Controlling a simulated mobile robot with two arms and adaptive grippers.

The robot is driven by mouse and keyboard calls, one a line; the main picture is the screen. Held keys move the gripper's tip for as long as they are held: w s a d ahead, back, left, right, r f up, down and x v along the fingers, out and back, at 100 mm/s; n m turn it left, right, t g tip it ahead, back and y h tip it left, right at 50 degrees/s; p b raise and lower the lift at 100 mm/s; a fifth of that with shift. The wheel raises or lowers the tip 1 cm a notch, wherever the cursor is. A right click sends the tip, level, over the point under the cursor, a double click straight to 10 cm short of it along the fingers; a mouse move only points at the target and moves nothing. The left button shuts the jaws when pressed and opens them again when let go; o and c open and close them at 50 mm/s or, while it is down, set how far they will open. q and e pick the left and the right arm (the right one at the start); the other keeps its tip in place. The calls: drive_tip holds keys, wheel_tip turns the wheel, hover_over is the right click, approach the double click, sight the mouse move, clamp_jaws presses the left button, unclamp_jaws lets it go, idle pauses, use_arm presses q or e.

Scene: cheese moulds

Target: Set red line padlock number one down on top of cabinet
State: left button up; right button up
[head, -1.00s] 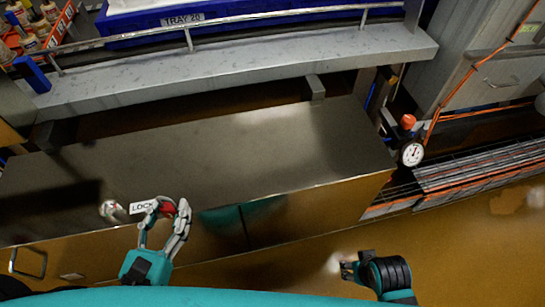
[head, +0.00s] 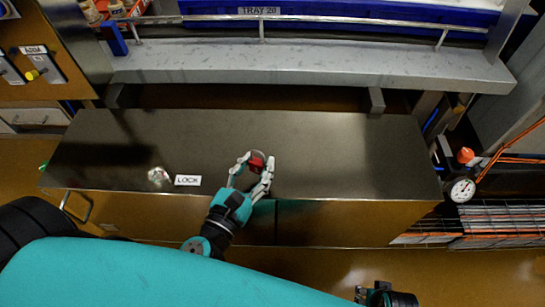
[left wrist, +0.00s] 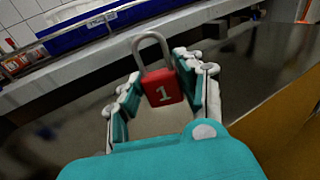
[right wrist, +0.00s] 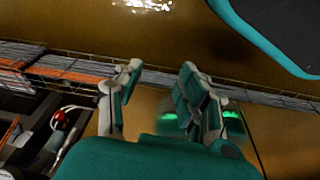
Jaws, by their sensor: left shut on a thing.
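The red padlock (left wrist: 163,88) bears a white 1 and has a grey shackle pointing up in the left wrist view. My left gripper (left wrist: 165,82) is shut on its body, one finger on each side. In the head view, the padlock (head: 256,163) and left gripper (head: 252,170) are over the front part of the dark cabinet top (head: 330,145). I cannot tell whether the padlock touches it. My right gripper (right wrist: 160,72) is open and empty in the right wrist view, away from the padlock.
A white LOCK label (head: 188,180) and a small shiny round thing (head: 158,175) are on the cabinet top, left of my left gripper. A grey shelf (head: 300,65) with a rail runs behind. A gauge (head: 461,190) stands at the right end. Much of the cabinet top is clear.

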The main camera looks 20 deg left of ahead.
use_arm(q)
drive_tip(key=w, duration=0.1)
drive_tip(key=w+d, duration=0.1)
drive_tip(key=w, duration=0.1)
drive_tip(key=w+d, duration=0.1)
drive_tip(key=shift+w+d+f, duration=0.1)
drive_tip(key=shift+w+f, duration=0.05)
drive_tip(key=shift+f, duration=0.35)
wheel_tip(320, 180, down, 3)
drive_tip(key=shift+b, duration=1.1)
use_arm(e)
drive_tip(key=r, duration=0.5)
drive_tip(key=shift+w+r, duration=0.3)
drive_tip(key=shift+w, duration=0.05)
drive_tip(key=shift+r, duration=0.1)
use_arm(q)
drive_tip(key=shift+f, duration=0.1)
drive_tip(key=o, duration=1.2)
drive_tip(key=shift+c, duration=0.2)
use_arm(e)
drive_tip(key=shift+r, duration=0.2)
